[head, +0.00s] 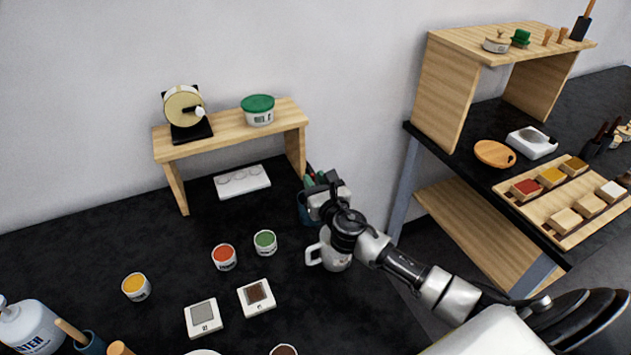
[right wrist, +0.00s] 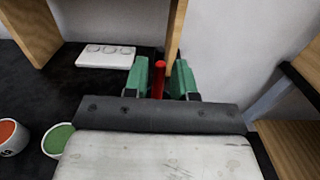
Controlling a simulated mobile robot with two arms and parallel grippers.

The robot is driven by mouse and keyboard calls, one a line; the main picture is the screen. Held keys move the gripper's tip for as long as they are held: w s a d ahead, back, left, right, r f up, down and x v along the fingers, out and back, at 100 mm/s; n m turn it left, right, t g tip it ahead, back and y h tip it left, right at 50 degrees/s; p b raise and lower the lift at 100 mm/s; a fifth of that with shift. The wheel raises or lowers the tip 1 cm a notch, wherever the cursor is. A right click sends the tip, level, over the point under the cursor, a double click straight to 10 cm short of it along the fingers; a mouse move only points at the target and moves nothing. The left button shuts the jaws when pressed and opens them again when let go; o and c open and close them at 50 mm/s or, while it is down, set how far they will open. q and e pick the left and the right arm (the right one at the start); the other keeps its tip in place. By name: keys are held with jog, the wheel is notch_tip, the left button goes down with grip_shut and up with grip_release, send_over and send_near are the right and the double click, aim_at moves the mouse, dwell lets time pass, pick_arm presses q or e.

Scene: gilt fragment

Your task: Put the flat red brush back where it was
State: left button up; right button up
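A red brush handle (right wrist: 159,80) stands upright between the green fingers of my right gripper (right wrist: 164,80) in the right wrist view. The fingers are apart, with a gap beside the handle. Its lower part and bristles are hidden behind the gripper body. In the head view my right gripper (head: 312,184) is at a dark blue cup (head: 304,212), near the right leg of the small wooden shelf. A bit of red (head: 309,169) shows just above the fingers. The gripper hides much of the cup. My left gripper is not in view.
A white mug (head: 333,252) stands close below my right wrist. The wooden shelf (head: 230,131) is just left of the gripper. Red (head: 224,258) and green (head: 265,243) paint tubs stand left of the mug. A side table (head: 480,205) lies to the right across a gap.

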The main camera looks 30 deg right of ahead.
jog(key=shift+o, duration=0.9)
jog(key=shift+r, duration=0.1)
jog(key=shift+r+p, duration=0.25)
jog(key=shift+p, duration=0.05)
jog(key=s+b, duration=0.2)
jog(key=s, duration=1)
jog(key=shift+a, duration=0.4)
jog(key=shift+s+f, duration=0.1)
jog(key=shift+f, duration=0.1)
